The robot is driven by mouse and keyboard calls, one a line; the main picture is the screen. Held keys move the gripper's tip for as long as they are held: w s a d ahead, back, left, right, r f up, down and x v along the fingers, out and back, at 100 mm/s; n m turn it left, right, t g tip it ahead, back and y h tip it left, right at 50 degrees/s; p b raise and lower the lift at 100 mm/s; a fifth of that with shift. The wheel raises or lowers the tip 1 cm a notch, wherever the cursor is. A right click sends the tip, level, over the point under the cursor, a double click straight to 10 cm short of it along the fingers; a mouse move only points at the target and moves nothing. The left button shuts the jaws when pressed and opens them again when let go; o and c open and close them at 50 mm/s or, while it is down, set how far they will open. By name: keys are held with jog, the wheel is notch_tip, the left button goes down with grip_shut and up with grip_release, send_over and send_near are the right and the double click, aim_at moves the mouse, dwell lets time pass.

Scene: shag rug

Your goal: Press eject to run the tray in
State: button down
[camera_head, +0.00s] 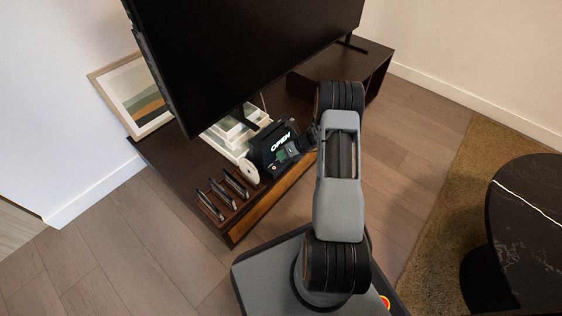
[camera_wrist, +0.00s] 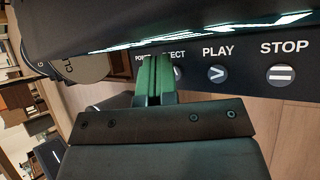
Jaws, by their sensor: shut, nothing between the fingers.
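The black disc player (camera_head: 262,150) sits on the dark low cabinet, its lit display reading OPEN. In the wrist view its front panel (camera_wrist: 248,62) fills the top, with POWER, EJECT, PLAY and STOP labels. My gripper (camera_wrist: 153,62) is shut and empty, its green-looking fingertips in front of the panel at the EJECT label. The play button (camera_wrist: 217,74) and stop button (camera_wrist: 281,75) are clear. A pale disc (camera_head: 249,171) shows beside the player; the tray itself is hard to make out.
A large television (camera_head: 240,50) stands over the cabinet (camera_head: 160,155) behind the player. A rack with several dark upright cases (camera_head: 217,197) is left of it. A black marble table (camera_head: 530,215) stands at right. Wooden floor (camera_head: 130,245) is open at front left.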

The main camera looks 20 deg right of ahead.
jog(key=shift+s+a+f, duration=0.1)
jog(key=shift+f, duration=0.4)
dwell(0.8)
jog(key=shift+r, duration=0.4)
jog(key=shift+r+p, duration=0.3)
jog(key=shift+p, duration=0.2)
jog(key=shift+r, duration=0.15)
notch_tip(320, 180, up, 5)
jog(key=p, duration=0.4)
dwell(0.8)
